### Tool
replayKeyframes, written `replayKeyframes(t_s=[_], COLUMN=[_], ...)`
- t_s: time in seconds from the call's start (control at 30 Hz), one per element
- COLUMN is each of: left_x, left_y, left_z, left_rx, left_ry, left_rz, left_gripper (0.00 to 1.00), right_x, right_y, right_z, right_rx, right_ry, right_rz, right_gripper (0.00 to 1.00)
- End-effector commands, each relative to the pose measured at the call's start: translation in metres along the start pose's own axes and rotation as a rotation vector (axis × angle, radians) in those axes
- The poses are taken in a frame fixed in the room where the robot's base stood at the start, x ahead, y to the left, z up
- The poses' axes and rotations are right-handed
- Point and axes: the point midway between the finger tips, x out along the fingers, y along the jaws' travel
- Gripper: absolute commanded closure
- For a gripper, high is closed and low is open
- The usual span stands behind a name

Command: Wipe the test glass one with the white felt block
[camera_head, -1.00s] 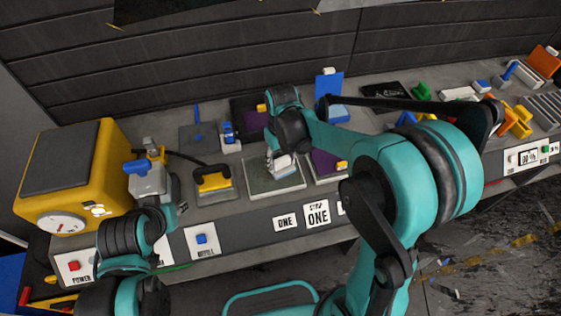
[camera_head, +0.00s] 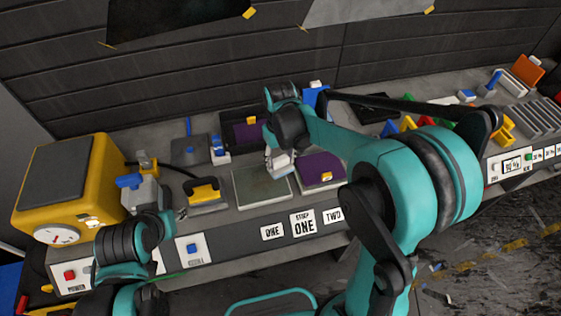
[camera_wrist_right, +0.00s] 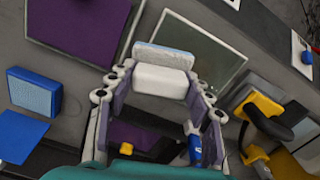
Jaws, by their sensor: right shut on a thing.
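The white felt block (camera_wrist_right: 160,78) is held between the fingers of my right gripper (camera_wrist_right: 150,92), its pale felt side facing away. In the head view my right gripper (camera_head: 279,160) is over the far right part of test glass one (camera_head: 258,190), a grey-green pane behind the ONE sign. The glass also shows in the wrist view (camera_wrist_right: 212,62), with the block at its edge. Whether the felt touches the glass is unclear. My left gripper (camera_head: 172,213) is low by the grey bottle with the blue top; its fingers are mostly hidden.
A purple pane (camera_head: 320,168) lies just right of the glass. A yellow box machine (camera_head: 65,185) is at the bench's left end. Coloured small items crowd the right side.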

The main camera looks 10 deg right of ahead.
Motion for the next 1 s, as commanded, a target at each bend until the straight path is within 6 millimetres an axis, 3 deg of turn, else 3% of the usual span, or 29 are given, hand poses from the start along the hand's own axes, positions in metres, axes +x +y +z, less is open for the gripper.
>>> replayKeyframes(t_s=[0.23, 1.0], left_x=[-0.013, -0.013], left_y=[0.0, 0.0], left_z=[-0.009, -0.009], left_rx=[0.0, 0.0], left_ry=[0.0, 0.0], left_rz=[0.0, 0.0], left_gripper=[0.65, 0.65], right_x=[-0.021, -0.021], right_y=[0.0, 0.0], right_z=[-0.003, -0.003], right_rx=[0.0, 0.001], right_ry=[0.0, 0.0], right_rz=[0.0, 0.0], right_gripper=[0.86, 0.86])
